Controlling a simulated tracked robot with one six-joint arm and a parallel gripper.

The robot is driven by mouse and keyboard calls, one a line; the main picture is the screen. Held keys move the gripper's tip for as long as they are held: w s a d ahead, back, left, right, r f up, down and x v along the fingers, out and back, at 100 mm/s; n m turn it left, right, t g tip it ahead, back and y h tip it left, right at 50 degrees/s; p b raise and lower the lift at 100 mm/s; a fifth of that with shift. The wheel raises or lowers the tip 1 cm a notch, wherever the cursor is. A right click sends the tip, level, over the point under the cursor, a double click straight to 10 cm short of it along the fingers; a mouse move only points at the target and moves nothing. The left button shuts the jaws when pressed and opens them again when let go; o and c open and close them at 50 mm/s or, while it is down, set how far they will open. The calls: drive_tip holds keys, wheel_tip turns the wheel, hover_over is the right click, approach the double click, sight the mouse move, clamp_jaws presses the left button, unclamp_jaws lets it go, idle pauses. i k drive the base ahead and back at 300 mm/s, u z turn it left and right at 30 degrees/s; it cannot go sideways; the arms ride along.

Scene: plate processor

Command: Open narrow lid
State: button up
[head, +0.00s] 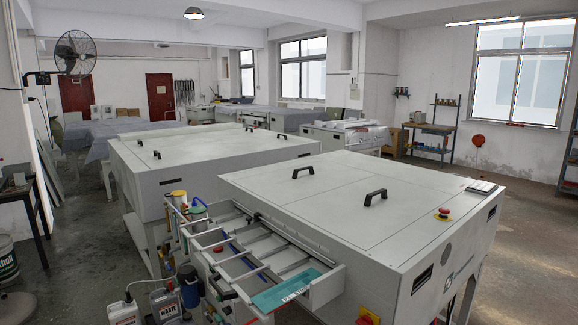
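A large white plate processor (350,205) stands in the foreground right. Its flat top is split by thin seams into lid panels, and all panels look closed and flush. Two black handles sit on the top: a rear-left handle (303,172) and a front-right handle (376,197). The seams are faint, so I cannot tell for sure which panel is the narrow lid. My gripper and arm do not show in the head view.
An open roller tray (262,255) with a teal plate (292,289) juts from the machine's left side. A red emergency button (442,213) and a keypad (481,186) sit on the top's right. Jugs (168,304) stand lower left. Open floor (530,235) lies right.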

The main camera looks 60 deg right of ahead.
sight(453, 183)
drive_tip(key=z, duration=4.4)
drive_tip(key=i, duration=0.75)
drive_tip(key=u, duration=0.05)
